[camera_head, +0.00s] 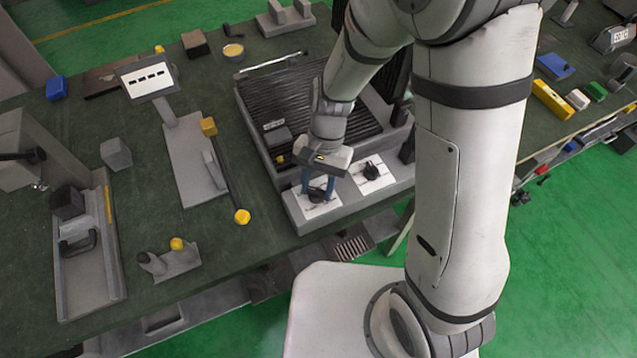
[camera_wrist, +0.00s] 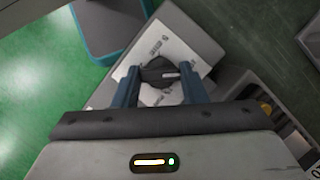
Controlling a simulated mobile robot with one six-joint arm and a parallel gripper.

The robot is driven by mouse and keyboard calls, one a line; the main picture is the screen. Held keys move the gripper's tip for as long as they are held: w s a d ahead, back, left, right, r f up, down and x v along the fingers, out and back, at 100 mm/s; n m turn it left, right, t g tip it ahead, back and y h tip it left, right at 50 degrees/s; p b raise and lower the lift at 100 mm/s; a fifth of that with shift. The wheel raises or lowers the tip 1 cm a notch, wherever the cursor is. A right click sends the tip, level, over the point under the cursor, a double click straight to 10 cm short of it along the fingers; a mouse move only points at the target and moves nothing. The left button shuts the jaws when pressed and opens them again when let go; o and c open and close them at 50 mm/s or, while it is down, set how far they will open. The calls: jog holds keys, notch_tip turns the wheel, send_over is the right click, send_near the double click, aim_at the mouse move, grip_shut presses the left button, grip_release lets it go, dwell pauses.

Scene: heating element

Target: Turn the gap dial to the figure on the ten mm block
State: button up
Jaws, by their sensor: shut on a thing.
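Two black dials on white plates sit on the front panel of the grey ribbed machine. My gripper (camera_head: 317,188) points down over the left plate, its blue fingers on either side of the left dial (camera_head: 317,196). In the wrist view, my gripper (camera_wrist: 160,76) is shut on this dark knob (camera_wrist: 158,69), which has a light pointer mark. Print on its white plate (camera_wrist: 172,45) is too small to read. The right dial (camera_head: 371,172) is free. I cannot tell which is the gap dial. A small grey block (camera_head: 278,137) with a pale label (camera_head: 273,125) lies on the ribbed bed; its figure is unreadable.
A display on a stand (camera_head: 148,78) is at the left, beside a yellow-ended lever (camera_head: 242,216). A grey cube (camera_head: 116,154) and a clamp fixture (camera_head: 85,250) are farther left.

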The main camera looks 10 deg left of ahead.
jog(key=shift+w+r, duration=0.1)
jog(key=shift+w, duration=0.1)
jog(key=o, duration=1)
jog(key=shift+s, duration=0.1)
jog(key=v, duration=0.7)
jog(key=shift+w+r, duration=0.25)
jog(key=s+d+r+n+t, duration=0.1)
jog(key=s+d+r+t, duration=0.1)
jog(key=d+r, duration=0.4)
jog(key=s+d+r+n+t+h, duration=0.1)
jog(key=s+d+r+t, duration=0.2)
jog(key=d, duration=1)
notch_tip(320, 180, up, 3)
jog(key=shift+s+r+n+t, duration=0.15)
jog(key=shift+n+t, duration=0.25)
jog(key=shift+t, duration=0.7)
